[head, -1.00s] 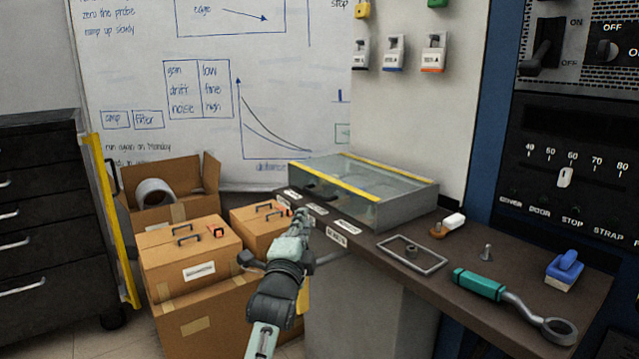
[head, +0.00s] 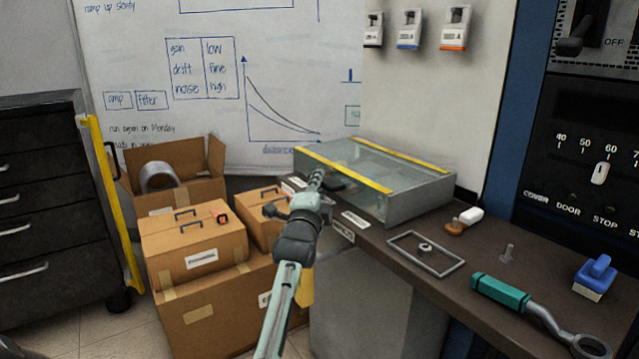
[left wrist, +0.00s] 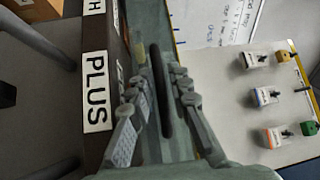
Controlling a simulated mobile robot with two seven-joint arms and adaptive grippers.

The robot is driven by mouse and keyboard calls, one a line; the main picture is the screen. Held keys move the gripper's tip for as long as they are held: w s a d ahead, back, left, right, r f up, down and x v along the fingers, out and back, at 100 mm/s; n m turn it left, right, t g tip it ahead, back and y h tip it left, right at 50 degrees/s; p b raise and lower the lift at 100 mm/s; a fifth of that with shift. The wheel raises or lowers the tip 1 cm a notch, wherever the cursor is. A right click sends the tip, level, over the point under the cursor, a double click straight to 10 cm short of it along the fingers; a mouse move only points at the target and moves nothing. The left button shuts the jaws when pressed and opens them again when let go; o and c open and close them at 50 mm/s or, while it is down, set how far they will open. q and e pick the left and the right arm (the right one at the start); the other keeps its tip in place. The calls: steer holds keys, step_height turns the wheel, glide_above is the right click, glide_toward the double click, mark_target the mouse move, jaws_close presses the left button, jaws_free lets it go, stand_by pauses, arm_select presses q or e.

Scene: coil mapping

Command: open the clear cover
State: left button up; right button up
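The clear cover (head: 350,160), a glass-like lid with yellow strips along two edges, lies closed on a grey box at the back of the bench. A dark bar handle (head: 336,184) shows near its front left edge, partly hidden by my left gripper (head: 317,180). In the left wrist view the dark handle (left wrist: 161,92) runs between the two fingers of the left gripper (left wrist: 158,100), with a gap on each side. The fingers are apart, and I see no clear grip on the handle. My right gripper is in neither view.
The bench (head: 420,285) holds a metal frame (head: 426,254), a white-and-brown piece (head: 464,221), a teal-handled wrench (head: 503,294) and a blue block (head: 595,276). Cardboard boxes (head: 192,245) stand left of the bench. A control panel (head: 585,150) is at right.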

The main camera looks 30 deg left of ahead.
arm_select(q)
jaws_close()
stand_by(0.3)
steer(key=shift+w, duration=0.1)
